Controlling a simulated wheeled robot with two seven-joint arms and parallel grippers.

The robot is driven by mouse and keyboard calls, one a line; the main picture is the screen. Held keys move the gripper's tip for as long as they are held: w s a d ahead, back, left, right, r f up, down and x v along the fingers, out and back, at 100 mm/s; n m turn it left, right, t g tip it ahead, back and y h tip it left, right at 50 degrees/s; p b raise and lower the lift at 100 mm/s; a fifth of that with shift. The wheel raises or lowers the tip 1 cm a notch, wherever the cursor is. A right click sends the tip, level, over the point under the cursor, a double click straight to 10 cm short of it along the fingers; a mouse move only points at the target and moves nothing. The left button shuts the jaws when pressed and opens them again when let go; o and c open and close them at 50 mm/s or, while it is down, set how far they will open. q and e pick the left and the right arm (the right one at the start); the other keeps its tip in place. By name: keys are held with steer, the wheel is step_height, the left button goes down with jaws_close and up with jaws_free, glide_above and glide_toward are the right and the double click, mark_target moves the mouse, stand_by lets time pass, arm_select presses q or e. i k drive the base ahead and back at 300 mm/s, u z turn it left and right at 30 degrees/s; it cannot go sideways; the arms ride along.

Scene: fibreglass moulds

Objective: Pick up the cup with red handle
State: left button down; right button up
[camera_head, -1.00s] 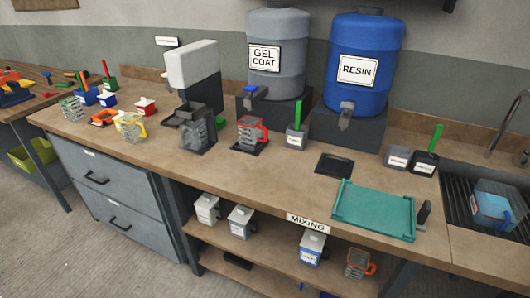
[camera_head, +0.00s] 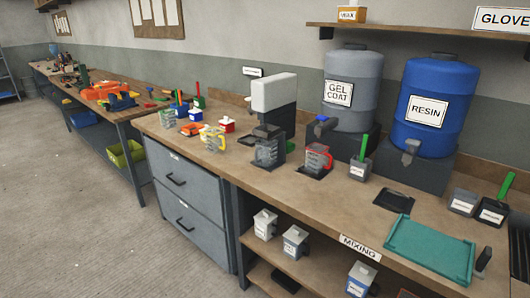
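The cup with the red handle (camera_head: 316,160) is a clear measuring cup with a red rim and handle. It stands upright on a small black pad on the bench, in front of the grey gel coat drum. Another clear cup with a yellow handle (camera_head: 214,138) stands further left on the bench. A clear cup (camera_head: 267,151) sits under the dispenser with the white top. Neither of my grippers is in view.
The wooden bench (camera_head: 330,200) carries the gel coat drum (camera_head: 350,92), the blue resin drum (camera_head: 435,105), a teal tray (camera_head: 430,247) and small labelled pots. Grey drawers (camera_head: 192,210) stand below. Open floor (camera_head: 70,210) lies at the left.

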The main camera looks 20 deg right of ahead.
mark_target(316, 154)
steer(key=u, duration=0.2)
steer(key=i, duration=1.05)
steer(key=z, duration=0.8)
steer(key=i, duration=0.55)
steer(key=z, duration=0.55)
